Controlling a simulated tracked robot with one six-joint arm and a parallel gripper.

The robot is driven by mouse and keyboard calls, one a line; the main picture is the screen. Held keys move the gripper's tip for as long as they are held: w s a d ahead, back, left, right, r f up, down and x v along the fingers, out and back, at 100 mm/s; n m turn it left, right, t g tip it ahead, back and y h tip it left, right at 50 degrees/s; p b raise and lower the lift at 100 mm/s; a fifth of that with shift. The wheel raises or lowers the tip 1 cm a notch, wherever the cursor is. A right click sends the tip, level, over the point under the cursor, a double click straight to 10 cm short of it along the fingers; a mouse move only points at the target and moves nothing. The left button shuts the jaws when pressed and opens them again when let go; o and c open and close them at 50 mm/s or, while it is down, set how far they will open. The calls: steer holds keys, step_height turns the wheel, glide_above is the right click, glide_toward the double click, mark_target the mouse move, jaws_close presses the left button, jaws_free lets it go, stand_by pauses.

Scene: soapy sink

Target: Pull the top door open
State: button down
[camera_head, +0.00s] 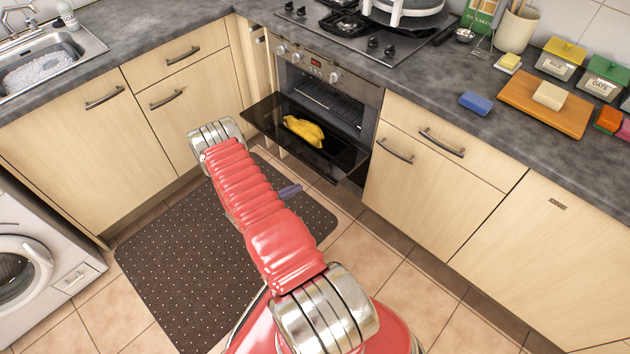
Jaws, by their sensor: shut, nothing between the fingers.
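The oven (328,88) is built into the cabinets under the hob. Its black glass door (262,116) is folded down and open, and the cavity with a wire rack (325,103) shows above it. A yellow thing, like bananas or a crumpled cloth, (304,131) lies on the lowered door. I cannot tell which door is the top door. My red arm rises from the lower middle to a metal joint left of the oven door. My gripper does not show; what lies past that joint is hidden behind the arm.
A purple-blue piece (290,190) sticks out beside my arm, unclear what. A dark dotted mat (170,270) covers the floor. A washing machine (50,265) stands at left. Closed cabinets flank the oven. A wooden board (515,102) and several containers stand on the right counter.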

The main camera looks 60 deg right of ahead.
steer(key=f, duration=0.1)
steer(key=s+f, duration=0.1)
steer(key=f, duration=0.1)
steer(key=shift+s+n, duration=0.15)
steer(key=shift+n, duration=0.25)
steer(key=x, duration=1)
steer(key=shift+r, duration=1.95)
